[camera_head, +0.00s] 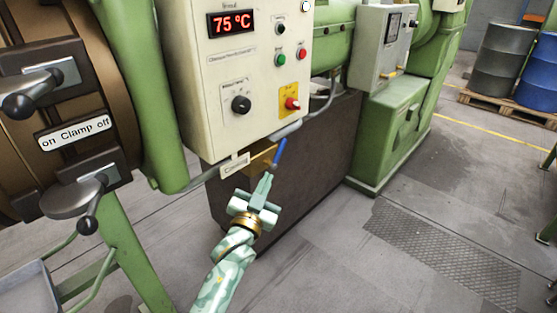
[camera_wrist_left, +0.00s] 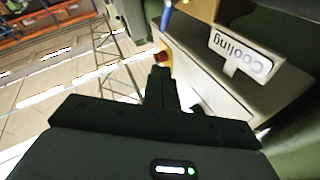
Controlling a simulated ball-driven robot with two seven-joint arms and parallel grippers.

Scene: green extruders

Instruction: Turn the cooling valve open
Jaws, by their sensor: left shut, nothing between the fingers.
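The cooling valve has a brass body (camera_head: 262,159) and a blue lever (camera_head: 280,151) that slants up and to the right. It sits under the cream control box, beside a white "Cooling" label (camera_head: 235,165). The label also shows in the left wrist view (camera_wrist_left: 241,52), with part of the blue lever (camera_wrist_left: 166,17) at the top edge. My left gripper (camera_head: 267,177) is shut and empty, just below the valve and lever, with its fingers pointing up at them. Its dark fingers show in the left wrist view (camera_wrist_left: 160,84). Any contact with the lever cannot be made out. My right gripper is not in view.
The control box (camera_head: 225,80) above carries a "75 °C" display (camera_head: 233,22), a black knob (camera_head: 241,104) and a red button (camera_head: 292,103). Clamp handles (camera_head: 75,195) stick out at left. A dark brown cabinet (camera_head: 320,140) stands behind the gripper.

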